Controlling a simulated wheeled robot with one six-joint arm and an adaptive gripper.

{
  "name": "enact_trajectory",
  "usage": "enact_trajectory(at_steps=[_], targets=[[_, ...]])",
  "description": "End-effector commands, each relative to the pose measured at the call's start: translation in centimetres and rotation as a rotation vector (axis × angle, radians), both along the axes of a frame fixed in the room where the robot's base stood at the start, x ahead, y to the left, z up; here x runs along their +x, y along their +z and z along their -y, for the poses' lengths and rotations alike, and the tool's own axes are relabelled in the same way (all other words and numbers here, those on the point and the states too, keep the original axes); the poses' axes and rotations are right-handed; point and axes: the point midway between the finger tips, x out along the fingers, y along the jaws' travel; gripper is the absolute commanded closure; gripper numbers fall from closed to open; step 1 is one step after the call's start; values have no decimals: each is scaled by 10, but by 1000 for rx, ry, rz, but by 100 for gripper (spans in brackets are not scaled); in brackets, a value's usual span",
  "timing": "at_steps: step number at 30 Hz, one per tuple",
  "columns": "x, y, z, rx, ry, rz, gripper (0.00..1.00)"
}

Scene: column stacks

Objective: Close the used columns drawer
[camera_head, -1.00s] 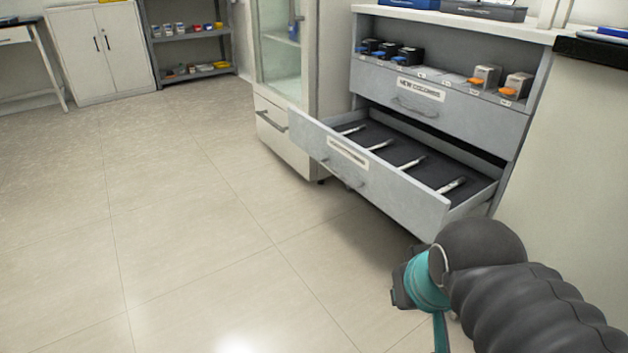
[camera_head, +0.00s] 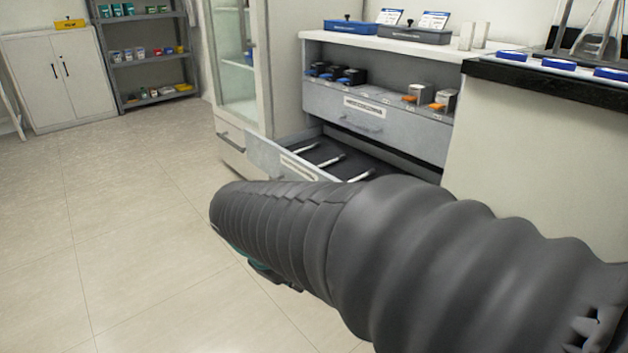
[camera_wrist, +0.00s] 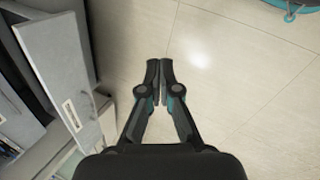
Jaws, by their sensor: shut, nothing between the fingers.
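The used columns drawer (camera_head: 258,160) is the lower drawer of the grey cabinet and stands pulled out. Several thin columns lie on its dark bottom. My arm hides the right part of its front in the head view. In the wrist view a grey drawer front (camera_wrist: 62,62) with a label and a handle stands at the left. My gripper (camera_wrist: 159,64) is shut and empty, over the floor to the right of that front and apart from it. In the head view my arm hides most of the gripper.
The new columns drawer (camera_head: 390,128) above is closed, with small boxed items on the shelf over it. A glass-door cabinet (camera_head: 232,75) stands to its left. A dark-topped counter (camera_head: 535,82) stands at the right. The floor (camera_head: 130,220) at the left is clear.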

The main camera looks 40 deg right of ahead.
Motion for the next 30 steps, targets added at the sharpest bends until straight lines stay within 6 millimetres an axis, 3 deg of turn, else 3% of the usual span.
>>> enact_trajectory(at_steps=[6,15,22,30], targets=[[34,7,46,-239,131,-270,100],[94,10,100,-555,335,-620,100],[152,0,127,-792,509,-865,100],[209,-25,138,-1015,687,-1065,100]])
